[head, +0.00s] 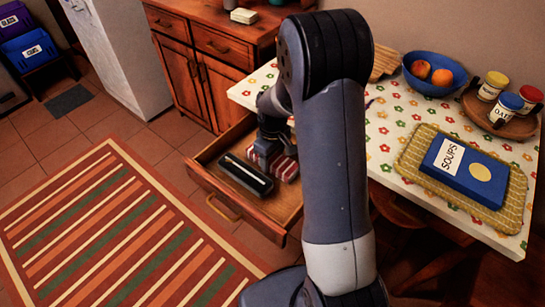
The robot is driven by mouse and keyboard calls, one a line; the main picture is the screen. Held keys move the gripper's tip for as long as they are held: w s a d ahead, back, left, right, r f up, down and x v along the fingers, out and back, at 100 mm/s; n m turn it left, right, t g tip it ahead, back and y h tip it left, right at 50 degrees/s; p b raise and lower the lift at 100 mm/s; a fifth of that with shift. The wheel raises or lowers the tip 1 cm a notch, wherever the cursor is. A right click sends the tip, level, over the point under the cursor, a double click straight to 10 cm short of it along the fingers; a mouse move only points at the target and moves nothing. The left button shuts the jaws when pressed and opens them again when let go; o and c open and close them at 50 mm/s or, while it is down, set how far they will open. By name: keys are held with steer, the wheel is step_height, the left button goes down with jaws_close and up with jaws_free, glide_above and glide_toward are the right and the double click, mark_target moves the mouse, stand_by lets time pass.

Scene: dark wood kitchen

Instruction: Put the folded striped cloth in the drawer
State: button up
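The drawer (208,181) under the table is pulled open. A red and white striped cloth (287,169) shows inside the outline of the drawer, at its right rear part. My gripper (266,155) points down right at the cloth's left end. My own arm hides part of the gripper and of the drawer's right side. I cannot tell whether the fingers are closed on the cloth, or whether the cloth rests on the drawer bottom or hangs just above it. A long black case (246,175) lies in the drawer, left of the cloth.
The table (395,125) has a flowered cover and bears a blue bowl (432,87) of oranges, several jars on a round tray (474,108), and a blue SOUPS book (470,170) on a woven mat (415,140). A striped rug (110,230) lies left of the drawer. A wooden cabinet (205,60) stands behind.

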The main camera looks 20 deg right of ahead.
steer(key=o, duration=0.4)
steer(key=shift+o, duration=0.2)
step_height(320, 180, up, 12)
steer(key=p, duration=0.2)
steer(key=shift+r, duration=0.15)
